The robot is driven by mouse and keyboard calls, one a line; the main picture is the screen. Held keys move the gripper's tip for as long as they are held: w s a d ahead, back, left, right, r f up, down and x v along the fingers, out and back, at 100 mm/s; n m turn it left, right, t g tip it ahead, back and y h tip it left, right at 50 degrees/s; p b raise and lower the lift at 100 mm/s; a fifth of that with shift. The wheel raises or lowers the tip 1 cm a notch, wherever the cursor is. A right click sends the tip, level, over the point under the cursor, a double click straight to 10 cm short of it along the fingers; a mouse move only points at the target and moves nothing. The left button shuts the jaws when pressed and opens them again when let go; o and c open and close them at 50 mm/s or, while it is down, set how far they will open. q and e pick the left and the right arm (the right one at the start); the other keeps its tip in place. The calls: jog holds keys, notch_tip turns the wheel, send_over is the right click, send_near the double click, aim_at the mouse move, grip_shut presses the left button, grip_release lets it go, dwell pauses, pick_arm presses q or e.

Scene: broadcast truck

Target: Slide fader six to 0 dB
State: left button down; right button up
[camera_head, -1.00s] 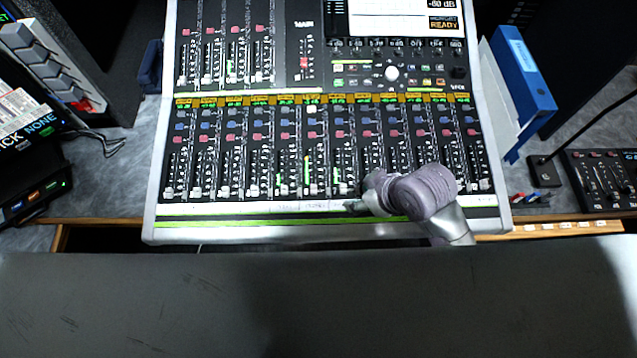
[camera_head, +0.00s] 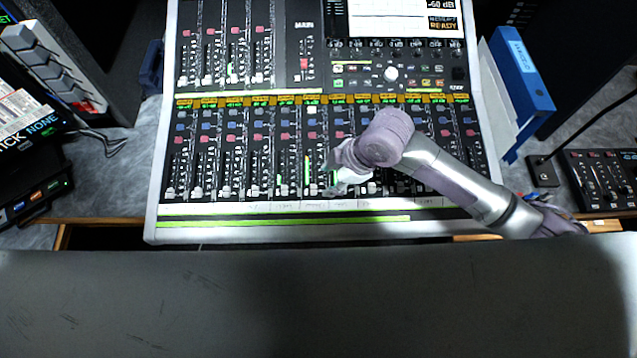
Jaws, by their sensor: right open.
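The mixing console has a lower bank of channel strips with white fader caps near the bottom of their slots. Counting from the left, fader six (camera_head: 313,190) is low in its slot, beside a lit green and yellow meter. My right gripper (camera_head: 336,184) hangs over the lower bank, just right of fader six, around the seventh strip. It is open, with its fingers pointing left and down. Whether a fingertip touches a cap cannot be told. My gripper and arm hide several faders to the right. My left gripper is not in view.
A second fader bank (camera_head: 235,55) and a screen (camera_head: 405,18) are on the console's upper part. A blue binder (camera_head: 523,70) stands at the right, near a small black fader box (camera_head: 605,180). A keypad unit (camera_head: 50,65) stands at the left.

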aim_at(316, 189)
jog(key=x, duration=0.7)
jog(key=shift+p, duration=0.3)
grip_shut()
jog(key=shift+w, duration=0.1)
